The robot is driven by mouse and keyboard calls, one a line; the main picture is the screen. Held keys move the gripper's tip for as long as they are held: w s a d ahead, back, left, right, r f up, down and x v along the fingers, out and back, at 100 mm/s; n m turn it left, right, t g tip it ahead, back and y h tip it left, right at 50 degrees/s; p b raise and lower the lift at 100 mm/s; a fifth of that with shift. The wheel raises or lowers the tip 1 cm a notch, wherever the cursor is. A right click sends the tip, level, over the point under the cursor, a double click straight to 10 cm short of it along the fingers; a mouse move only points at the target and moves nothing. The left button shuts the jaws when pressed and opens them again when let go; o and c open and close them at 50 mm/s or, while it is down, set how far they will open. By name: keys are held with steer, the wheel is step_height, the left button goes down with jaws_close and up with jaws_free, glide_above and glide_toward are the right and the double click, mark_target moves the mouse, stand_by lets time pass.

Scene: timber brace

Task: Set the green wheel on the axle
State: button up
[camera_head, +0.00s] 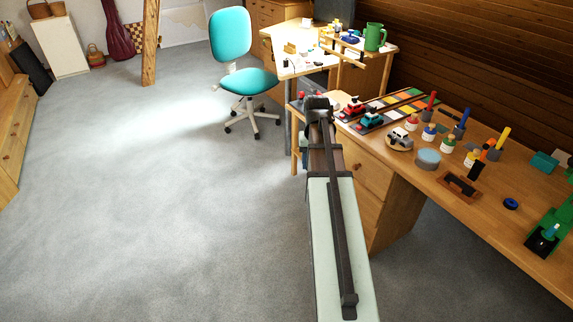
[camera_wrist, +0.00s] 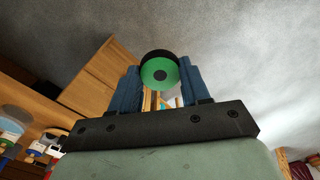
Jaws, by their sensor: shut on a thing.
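The green wheel (camera_wrist: 150,72), with a black tyre and a dark centre hole, is between the two blue fingers of my gripper (camera_wrist: 160,70) in the wrist view. The gripper is shut on it, with the wheel's green face toward the camera. In the head view my own arm hides the wheel and most of the gripper, at the left end of the long wooden desk (camera_head: 480,225). I cannot clearly make out the axle in either view. A small wooden piece with a dark top (camera_head: 460,187) lies on the desk, but I cannot tell what it is.
On the desk stand a red toy car (camera_head: 353,106), a teal one (camera_head: 371,118), a white one (camera_head: 399,137), paint bottles (camera_head: 447,145), upright coloured sticks and a blue ring (camera_head: 510,204). A teal chair (camera_head: 231,35) stands behind. The floor at left is clear.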

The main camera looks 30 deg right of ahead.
steer(key=s+d+m, duration=0.3)
steer(key=s+d, duration=0.7)
steer(key=d, duration=0.6)
step_height(320, 180, up, 6)
steer(key=f+m, duration=0.1)
steer(key=m, duration=1.1)
glide_above(558, 225)
steer(key=shift+d+r, duration=0.2)
steer(key=shift+r, duration=0.05)
steer(key=shift+a+m, duration=0.15)
steer(key=shift+m, duration=0.45)
steer(key=shift+f, duration=0.1)
steer(key=shift+f, duration=0.2)
steer(key=shift+f, duration=3.3)
